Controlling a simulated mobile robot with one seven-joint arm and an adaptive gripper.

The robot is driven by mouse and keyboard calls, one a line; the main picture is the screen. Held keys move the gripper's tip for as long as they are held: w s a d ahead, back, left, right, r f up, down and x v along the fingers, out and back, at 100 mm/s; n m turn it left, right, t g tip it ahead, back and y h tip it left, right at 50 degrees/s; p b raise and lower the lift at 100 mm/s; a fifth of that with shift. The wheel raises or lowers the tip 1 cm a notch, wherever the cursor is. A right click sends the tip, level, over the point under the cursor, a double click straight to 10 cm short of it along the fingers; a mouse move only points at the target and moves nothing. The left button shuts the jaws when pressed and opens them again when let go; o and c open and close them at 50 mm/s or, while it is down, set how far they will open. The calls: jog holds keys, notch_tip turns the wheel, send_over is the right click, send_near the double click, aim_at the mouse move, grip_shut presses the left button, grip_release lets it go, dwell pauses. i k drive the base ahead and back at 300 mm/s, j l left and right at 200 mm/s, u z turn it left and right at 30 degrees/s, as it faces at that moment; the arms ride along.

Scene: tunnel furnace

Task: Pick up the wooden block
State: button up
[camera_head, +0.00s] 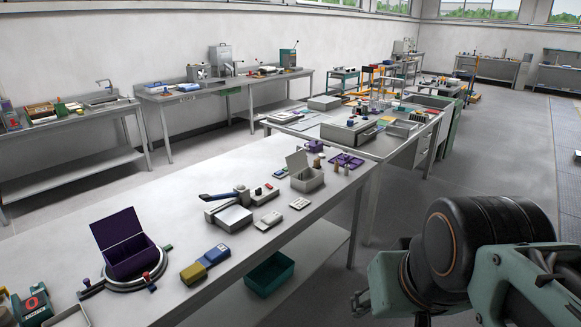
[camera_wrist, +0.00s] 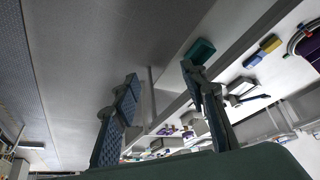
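I cannot pick out the wooden block for certain. Small tan-brown pieces (camera_head: 317,163) stand beside the open grey box on the near bench and could be wooden, but they are too small to tell. My gripper (camera_wrist: 160,78) shows in the wrist view with its two fingers spread wide and nothing between them. In the head view my arm is at the lower right, beside the near bench and clear of the items on it; the fingers are mostly out of sight there.
Floor at right is clear.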

aim_at(317, 162)
jog(key=i+l, duration=0.2)
jog(key=i, duration=0.3)
jog(key=i+l+u, duration=0.1)
jog(key=i+l, duration=0.15)
jog(key=i, duration=0.3)
jog(key=i+l, duration=0.25)
jog(key=i, duration=0.25)
jog(key=i+l+u, duration=0.15)
jog(key=i, duration=0.35)
jog(key=i+l, duration=0.75)
jog(key=i+l+u, duration=0.15)
jog(key=i+l, duration=0.2)
jog(key=k+l, duration=0.1)
jog(key=l, duration=0.3)
jog(key=i+j, duration=0.4)
jog(key=i, duration=0.05)
